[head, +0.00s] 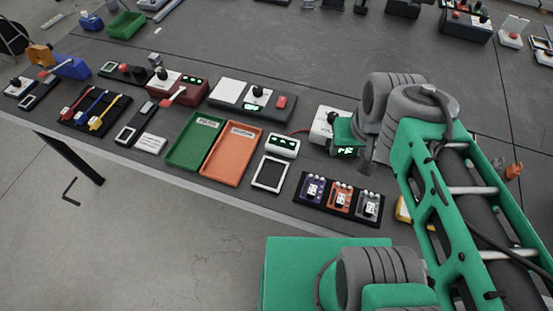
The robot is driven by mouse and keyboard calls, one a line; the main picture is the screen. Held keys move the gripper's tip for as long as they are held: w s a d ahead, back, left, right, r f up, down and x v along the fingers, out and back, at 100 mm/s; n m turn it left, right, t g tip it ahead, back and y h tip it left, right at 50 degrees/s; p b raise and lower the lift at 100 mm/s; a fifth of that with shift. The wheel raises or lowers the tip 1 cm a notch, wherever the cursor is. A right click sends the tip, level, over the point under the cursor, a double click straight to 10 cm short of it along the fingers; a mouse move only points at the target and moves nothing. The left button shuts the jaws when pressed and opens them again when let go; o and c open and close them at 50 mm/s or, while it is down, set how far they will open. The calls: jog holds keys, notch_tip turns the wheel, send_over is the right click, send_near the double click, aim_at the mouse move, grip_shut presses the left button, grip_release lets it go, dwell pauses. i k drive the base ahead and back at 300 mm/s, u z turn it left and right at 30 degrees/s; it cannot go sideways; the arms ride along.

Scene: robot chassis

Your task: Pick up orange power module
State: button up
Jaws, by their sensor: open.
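The orange power module (340,201) stands in the middle of a black holder (325,217) near the front edge of the table. A purple module (313,189) is to its left and a grey module (369,206) is to its right. My gripper (366,167) is partly hidden by my green and grey arm. It is open, above and behind the holder, apart from the orange module. I see nothing held between its fingers, though they show only in part.
A white-framed tablet (269,174) lies left of the holder. Further left are an orange tray (232,153) and a green tray (195,141). A white box (326,124) stands behind, beside my wrist. The table behind the devices is mostly clear.

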aim_at(340, 198)
jog(key=z, duration=0.05)
jog(key=k, duration=0.5)
jog(key=u, duration=2)
jog(key=i, duration=1.3)
jog(key=z, duration=2.15)
